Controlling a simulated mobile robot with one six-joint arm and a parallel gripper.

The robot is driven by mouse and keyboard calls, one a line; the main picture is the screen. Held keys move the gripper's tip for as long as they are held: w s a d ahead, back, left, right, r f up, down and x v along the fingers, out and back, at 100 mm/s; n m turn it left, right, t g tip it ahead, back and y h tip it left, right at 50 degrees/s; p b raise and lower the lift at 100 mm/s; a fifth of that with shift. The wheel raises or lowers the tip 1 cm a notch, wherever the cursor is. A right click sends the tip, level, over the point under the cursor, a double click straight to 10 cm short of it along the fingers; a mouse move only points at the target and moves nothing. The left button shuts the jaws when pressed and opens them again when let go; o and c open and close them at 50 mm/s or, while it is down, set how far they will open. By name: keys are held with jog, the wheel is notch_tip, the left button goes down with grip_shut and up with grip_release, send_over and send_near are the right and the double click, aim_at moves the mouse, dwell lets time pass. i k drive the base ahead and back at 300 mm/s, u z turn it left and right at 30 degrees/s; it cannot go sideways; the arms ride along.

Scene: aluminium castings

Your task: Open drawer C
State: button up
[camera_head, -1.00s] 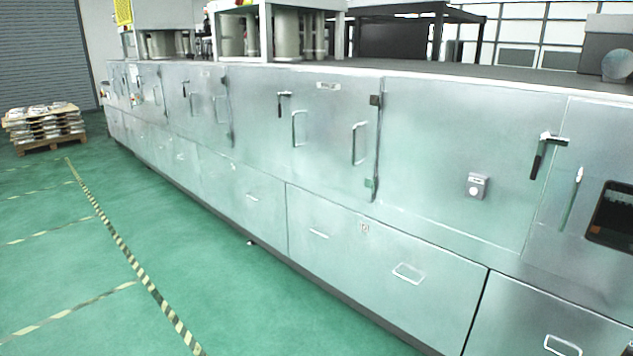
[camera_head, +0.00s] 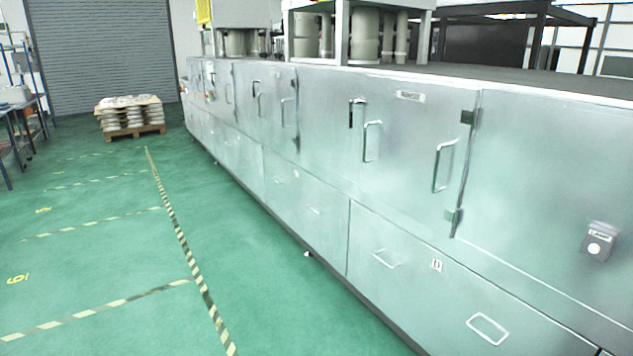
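A row of metal drawers runs along the bottom of a long cabinet (camera_head: 400,150). The nearest large drawer (camera_head: 420,295) is shut and has two handles, one on the left (camera_head: 386,258) and one on the right (camera_head: 487,329). Between them is a small label (camera_head: 436,265) with a letter that looks like D or B. The drawer beyond it (camera_head: 305,225) is also shut, with a handle (camera_head: 314,211); a letter on it is too small to read. I cannot tell which drawer is C. My gripper is not in view.
Green floor (camera_head: 110,240) with striped tape (camera_head: 185,245) lies clear left of the cabinet. A loaded pallet (camera_head: 130,117) stands at the back before a grey shutter (camera_head: 105,50). A workbench (camera_head: 20,115) stands at the far left.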

aim_at(318, 197)
jog(key=u, duration=0.45)
jog(key=i, duration=0.8)
jog(key=u, duration=0.6)
jog(key=i, duration=0.75)
jog(key=u, duration=0.45)
jog(key=i, duration=1.85)
jog(key=u, duration=0.1)
